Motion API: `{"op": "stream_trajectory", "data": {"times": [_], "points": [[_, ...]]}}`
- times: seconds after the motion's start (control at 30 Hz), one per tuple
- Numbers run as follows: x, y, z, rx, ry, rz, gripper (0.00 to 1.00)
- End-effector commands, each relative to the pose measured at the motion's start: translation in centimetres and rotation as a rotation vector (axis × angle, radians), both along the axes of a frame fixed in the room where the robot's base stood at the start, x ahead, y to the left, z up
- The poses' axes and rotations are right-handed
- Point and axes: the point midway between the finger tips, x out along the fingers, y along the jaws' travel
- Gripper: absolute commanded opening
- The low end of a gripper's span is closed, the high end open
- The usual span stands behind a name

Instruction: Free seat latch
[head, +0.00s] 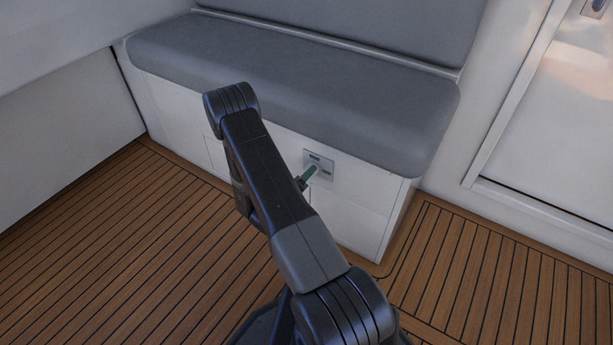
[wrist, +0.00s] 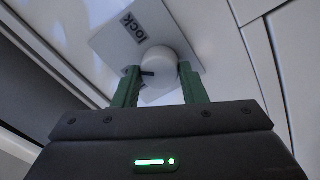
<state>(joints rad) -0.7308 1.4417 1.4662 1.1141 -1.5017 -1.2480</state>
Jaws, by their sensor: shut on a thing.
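The seat latch is a white round knob (wrist: 159,66) on a grey plate (wrist: 112,43) with a label reading "lock" and a dark mark on the knob's side. In the head view the latch plate (head: 326,172) sits on the white front of the seat base, below the cushion. My gripper (wrist: 159,82) has its two green fingers on either side of the knob, shut on it. In the head view the green fingertips (head: 309,172) reach the plate, and my arm hides part of the seat front. The knob itself is hard to make out there.
The grey seat cushion (head: 290,85) overhangs the white seat base (head: 350,215). White walls stand at the left and right, with a door frame (head: 515,100) at the right. The teak floor (head: 90,245) is clear on both sides of my arm.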

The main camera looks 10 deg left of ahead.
Motion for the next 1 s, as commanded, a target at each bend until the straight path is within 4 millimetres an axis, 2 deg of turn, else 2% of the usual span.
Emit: {"op": "stream_trajectory", "data": {"times": [0.6, 1.0], "points": [[-0.08, -0.06, -0.07, -0.513, 0.187, 0.001, 0.15], [-0.08, -0.06, -0.09, -0.675, 0.246, 0.002, 0.15]]}}
